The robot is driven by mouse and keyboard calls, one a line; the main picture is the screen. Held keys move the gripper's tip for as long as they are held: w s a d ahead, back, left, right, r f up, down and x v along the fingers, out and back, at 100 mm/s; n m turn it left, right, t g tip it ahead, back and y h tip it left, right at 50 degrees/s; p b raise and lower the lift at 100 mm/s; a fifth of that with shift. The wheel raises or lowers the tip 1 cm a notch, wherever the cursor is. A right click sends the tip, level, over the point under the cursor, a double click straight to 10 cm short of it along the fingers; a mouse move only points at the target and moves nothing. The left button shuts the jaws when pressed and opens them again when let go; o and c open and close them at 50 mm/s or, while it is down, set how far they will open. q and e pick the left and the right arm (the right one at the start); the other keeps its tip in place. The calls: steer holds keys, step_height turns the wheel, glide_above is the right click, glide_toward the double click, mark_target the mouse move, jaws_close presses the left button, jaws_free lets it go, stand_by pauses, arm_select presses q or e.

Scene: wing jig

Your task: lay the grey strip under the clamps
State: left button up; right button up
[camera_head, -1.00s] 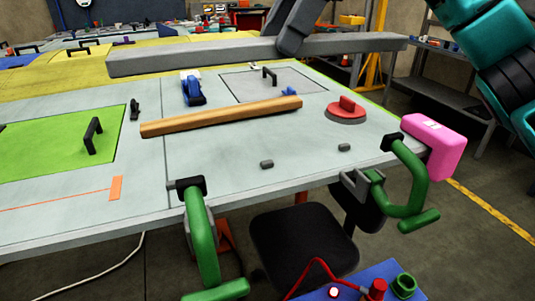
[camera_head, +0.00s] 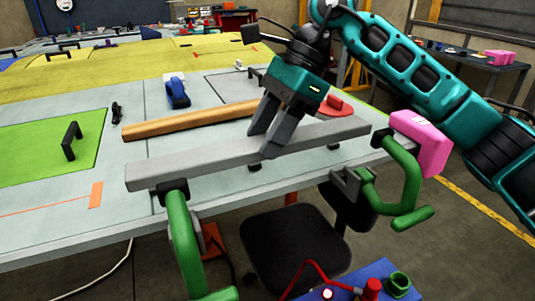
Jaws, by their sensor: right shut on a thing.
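The grey strip (camera_head: 215,158) is a long bar near the front edge of the wing table, lying left to right. My right gripper (camera_head: 268,148) is shut on it right of its middle. The strip's left end is just above and behind the left green clamp (camera_head: 180,235). Its right end is near the right green clamp (camera_head: 408,170), short of the pink block (camera_head: 420,138) at that clamp's top. I cannot tell whether the strip touches the table. The left clamp's upper jaw is partly hidden by or close to the strip. My left gripper is not in view.
A wooden bar (camera_head: 180,124) lies behind the strip, partly hidden by my gripper. A blue tool (camera_head: 177,92) and a red disc-shaped thing (camera_head: 338,106) are farther back. A black chair (camera_head: 290,250) stands below the front edge, beside a blue surface (camera_head: 350,285).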

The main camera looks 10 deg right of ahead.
mark_target(269, 180)
step_height(269, 180, down, 4)
steer(key=shift+r, duration=0.2)
steer(key=shift+f, duration=0.25)
steer(key=shift+s+f+b, duration=0.1)
steer(key=shift+f+b, duration=0.5)
steer(key=shift+f, duration=0.05)
steer(key=o, duration=1.2)
steer(key=shift+s+d+f, duration=0.1)
steer(key=shift+s, duration=0.05)
